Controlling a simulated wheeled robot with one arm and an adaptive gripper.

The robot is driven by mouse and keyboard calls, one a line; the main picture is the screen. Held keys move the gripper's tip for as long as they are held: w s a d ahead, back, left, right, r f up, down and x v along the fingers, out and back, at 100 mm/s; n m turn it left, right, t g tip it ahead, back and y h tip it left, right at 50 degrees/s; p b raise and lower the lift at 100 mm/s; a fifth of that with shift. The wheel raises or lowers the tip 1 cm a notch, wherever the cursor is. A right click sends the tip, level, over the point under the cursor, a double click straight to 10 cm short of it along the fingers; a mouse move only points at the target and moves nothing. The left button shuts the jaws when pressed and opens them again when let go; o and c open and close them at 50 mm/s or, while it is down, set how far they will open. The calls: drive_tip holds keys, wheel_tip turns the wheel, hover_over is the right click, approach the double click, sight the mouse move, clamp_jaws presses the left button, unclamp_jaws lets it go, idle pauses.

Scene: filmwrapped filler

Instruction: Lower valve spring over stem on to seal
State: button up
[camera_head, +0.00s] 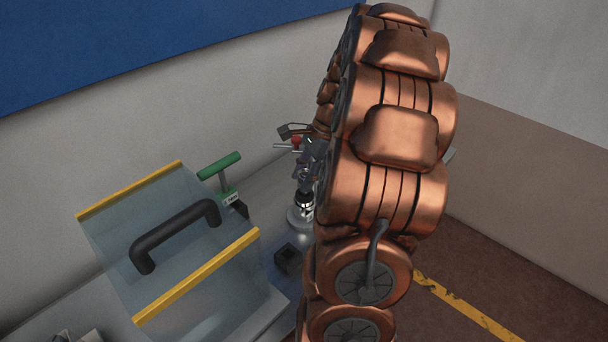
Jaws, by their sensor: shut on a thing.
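My gripper (306,184) is small in the view, beyond my large copper-coloured arm, and points down. It is shut on a small dark, ringed piece that looks like the valve spring (304,199). The spring is above or at a round, pale metal fixture (297,219) on the bench. The stem and the seal cannot be made out; the spring and gripper hide that spot. I cannot tell whether the spring touches anything below it.
A clear guard with yellow edges (205,275) and a black handle (175,232) stands at left. A green-handled tool (219,166) is behind it. A small black block (288,259) lies in front of the fixture. A red-knobbed lever (296,141) shows near the gripper.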

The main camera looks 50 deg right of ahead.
drive_tip(key=shift+f+b, duration=0.4)
drive_tip(key=shift+f, duration=0.7)
drive_tip(key=o, duration=1.2)
drive_tip(key=v, duration=1.2)
drive_tip(key=shift+s, duration=0.15)
